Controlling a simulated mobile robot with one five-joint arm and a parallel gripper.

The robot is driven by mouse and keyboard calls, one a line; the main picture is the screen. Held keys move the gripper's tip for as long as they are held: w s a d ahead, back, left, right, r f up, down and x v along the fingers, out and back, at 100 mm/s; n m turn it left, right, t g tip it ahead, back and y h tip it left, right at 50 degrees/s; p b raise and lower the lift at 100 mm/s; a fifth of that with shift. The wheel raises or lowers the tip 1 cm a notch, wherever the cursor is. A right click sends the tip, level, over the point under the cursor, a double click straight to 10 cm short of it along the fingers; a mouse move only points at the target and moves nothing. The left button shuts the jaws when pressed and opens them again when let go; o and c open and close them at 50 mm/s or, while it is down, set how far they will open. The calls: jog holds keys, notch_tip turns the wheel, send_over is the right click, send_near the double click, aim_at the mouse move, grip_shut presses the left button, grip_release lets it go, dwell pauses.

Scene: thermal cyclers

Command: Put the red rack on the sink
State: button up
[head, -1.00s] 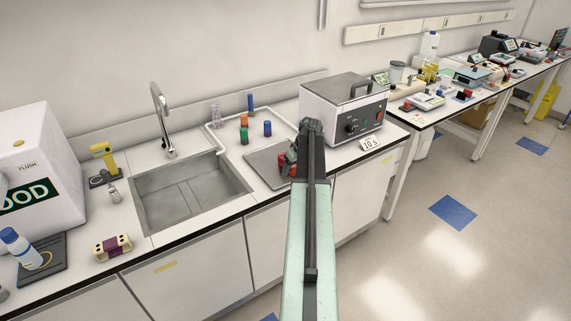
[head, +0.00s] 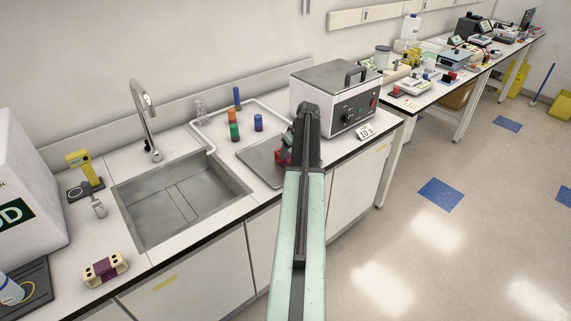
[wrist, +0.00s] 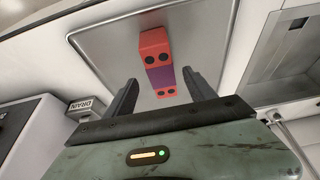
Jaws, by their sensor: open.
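The red rack (wrist: 154,42), red with a purple middle band and dark holes, lies on a grey metal tray (wrist: 100,42) in the wrist view. In the head view the rack (head: 281,158) is mostly hidden behind my arm, at the right part of the tray (head: 252,152). My gripper (wrist: 157,90) is open, its two fingers on either side of the rack's near end, with gaps between. I cannot tell its height above the tray. The steel sink (head: 180,197) is set in the counter left of the tray, and appears empty.
A white boxy device (head: 333,98) with a handle stands right of the tray. Coloured tube stacks (head: 235,127) stand behind it. A tan and purple rack (head: 105,268) lies in front of the sink, and a tap (head: 145,120) rises behind it.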

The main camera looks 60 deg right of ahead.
aim_at(287, 155)
jog(key=shift+f, duration=0.2)
jog(key=b+x, duration=0.4)
jog(key=x, duration=0.1)
jog(key=shift+w+f+b, duration=0.1)
jog(key=shift+f+b, duration=0.05)
jog(key=shift+b, duration=0.2)
jog(key=shift+a+r, duration=0.1)
jog(key=shift+r, duration=0.1)
grip_shut()
jog(key=shift+r+p, duration=0.45)
jog(key=shift+p, duration=0.2)
notch_tip(287, 155, up, 3)
jog(key=p, duration=0.3)
jog(key=s+a+r+p, duration=0.1)
jog(key=s+a, duration=0.8)
jog(key=a, duration=0.4)
